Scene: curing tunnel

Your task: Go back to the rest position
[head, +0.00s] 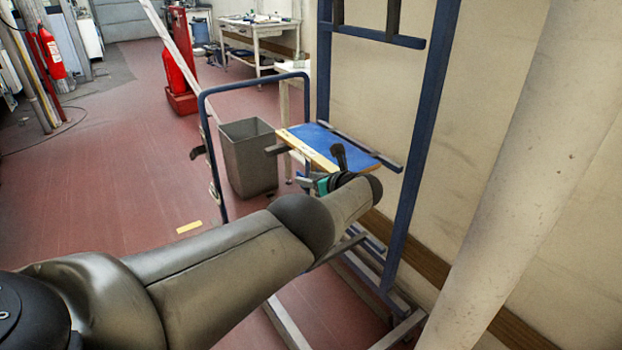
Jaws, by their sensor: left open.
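My left arm comes in from the left and reaches across to the blue rack. My left gripper (322,170) is at its far end, open, by the near edge of a blue panel (318,140) with a pale wooden front edge. The wrist hides part of the gripper. A small teal patch shows at the gripper; I cannot tell what it belongs to. I cannot tell whether the gripper touches the panel. My right gripper is out of view.
A blue upright frame (417,140) and a thick pale pipe (540,160) stand close on the right. A grey bin (247,158) stands behind the blue cart handle (203,110). A fire extinguisher (51,53) is at far left. Open red floor (100,190) lies left.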

